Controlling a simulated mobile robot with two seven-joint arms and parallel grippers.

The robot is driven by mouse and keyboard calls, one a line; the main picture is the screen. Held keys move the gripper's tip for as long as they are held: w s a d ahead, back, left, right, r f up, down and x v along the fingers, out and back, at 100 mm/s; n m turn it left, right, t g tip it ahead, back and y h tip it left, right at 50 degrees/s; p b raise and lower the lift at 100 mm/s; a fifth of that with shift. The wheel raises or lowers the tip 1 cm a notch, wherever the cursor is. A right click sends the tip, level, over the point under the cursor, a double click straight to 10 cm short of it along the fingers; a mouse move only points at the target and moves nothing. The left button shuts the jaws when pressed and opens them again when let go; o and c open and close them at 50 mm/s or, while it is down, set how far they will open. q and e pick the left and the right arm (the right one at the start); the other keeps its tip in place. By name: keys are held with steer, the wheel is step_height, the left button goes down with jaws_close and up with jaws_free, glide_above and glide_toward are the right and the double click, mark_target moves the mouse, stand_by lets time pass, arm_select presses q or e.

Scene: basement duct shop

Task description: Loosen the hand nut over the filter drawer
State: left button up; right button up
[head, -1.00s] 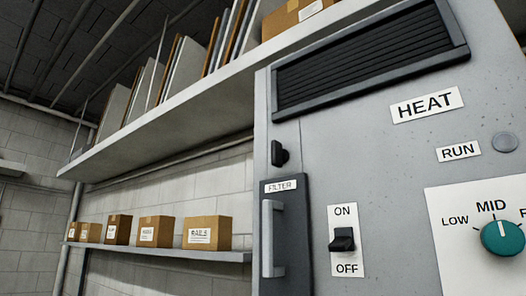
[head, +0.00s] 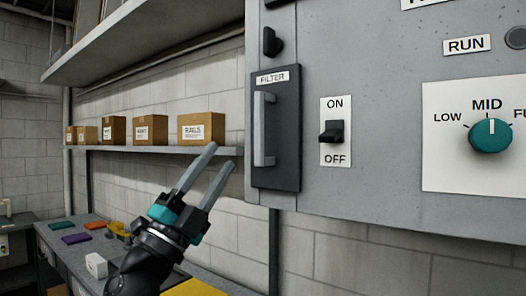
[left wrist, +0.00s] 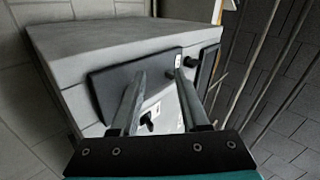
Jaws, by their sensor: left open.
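The black hand nut (head: 272,42) sits on the grey heater cabinet, just above the dark filter drawer (head: 290,140) with its "FILTER" label and grey upright handle. My left gripper (head: 222,155) is open and empty, pointing up and right, below and left of the drawer in the head view. It appears apart from the cabinet. In the left wrist view its two fingers (left wrist: 160,78) reach toward the cabinet. The drawer (left wrist: 104,92) and what looks like the small nut (left wrist: 178,61) show ahead, partly covered by the fingers. My right gripper does not show.
The cabinet (head: 400,185) also carries an ON/OFF switch (head: 332,132) and a teal dial (head: 491,135) at MID. A shelf (head: 160,150) with several cardboard boxes runs left of it. A workbench (head: 62,240) with small items stands lower left. Open air lies between gripper and cabinet.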

arm_select(q)
steer(key=s+d+r+m+g+h, duration=0.2)
steer(key=s+d+r+m+g, duration=0.45)
steer(key=m, duration=0.45)
steer(key=s+d+r+m+g+h, duration=0.25)
steer(key=s+r+m+g, duration=0.25)
steer(key=r+m+g, duration=0.45)
steer(key=n+t+y+p, duration=0.2)
steer(key=t+y+p, duration=0.3)
steer(key=t+y, duration=0.5)
glide_toward(265, 33)
steer(key=shift+g+y, duration=0.35)
steer(key=shift+g, duration=0.15)
steer(key=x, duration=0.6)
steer(key=r+x, duration=0.1)
steer(key=x, duration=0.2)
steer(key=shift+w, duration=0.2)
jaws_close()
